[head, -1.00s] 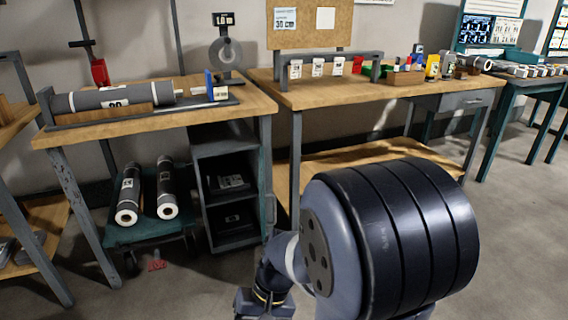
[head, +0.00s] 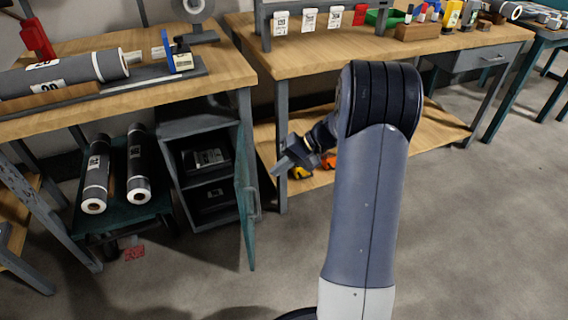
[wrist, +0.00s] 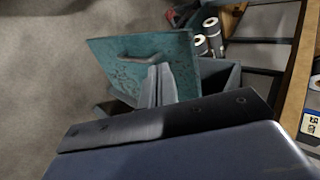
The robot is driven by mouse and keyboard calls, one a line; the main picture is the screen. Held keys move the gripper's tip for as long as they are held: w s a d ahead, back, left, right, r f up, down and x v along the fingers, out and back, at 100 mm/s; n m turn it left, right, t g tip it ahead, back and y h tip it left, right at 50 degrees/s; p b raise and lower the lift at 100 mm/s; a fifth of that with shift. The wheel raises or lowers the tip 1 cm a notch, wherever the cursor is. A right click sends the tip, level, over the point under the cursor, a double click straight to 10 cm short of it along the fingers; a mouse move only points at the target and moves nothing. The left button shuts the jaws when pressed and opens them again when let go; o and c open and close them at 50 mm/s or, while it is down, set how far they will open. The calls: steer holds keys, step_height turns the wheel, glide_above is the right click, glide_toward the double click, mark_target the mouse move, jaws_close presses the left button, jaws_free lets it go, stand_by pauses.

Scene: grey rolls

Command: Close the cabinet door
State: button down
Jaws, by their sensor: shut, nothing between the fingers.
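The cabinet (head: 172,191) is a grey box with two open shelves under the left workbench. Its teal door (head: 246,195) stands open, swung out toward me from the right side, with a grey bar handle. The door (wrist: 135,65) and its handle (wrist: 150,57) also show in the wrist view. My gripper (head: 280,168) is shut and empty, just right of the door at about its upper half. In the wrist view my gripper (wrist: 159,72) overlaps the door near the handle; I cannot tell whether it touches.
Two rolls (head: 138,165) lie on a low teal cart left of the cabinet. The left workbench (head: 222,66) is above it. The right workbench's lower shelf (head: 420,140) and a leg (head: 281,160) are near my arm. The floor in front is clear.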

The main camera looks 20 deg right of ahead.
mark_target(241, 186)
steer(key=a+f, duration=0.1)
steer(key=a, duration=0.1)
steer(key=w+a+f+b, duration=0.1)
steer(key=a, duration=0.1)
steer(key=w+a+f+b, duration=0.1)
steer(key=a+f, duration=0.1)
steer(key=a, duration=0.1)
steer(key=shift+w+a, duration=0.1)
steer(key=shift+w, duration=0.1)
steer(key=shift+w+a+r, duration=0.1)
steer(key=shift+a, duration=0.2)
steer(key=shift+a, duration=0.1)
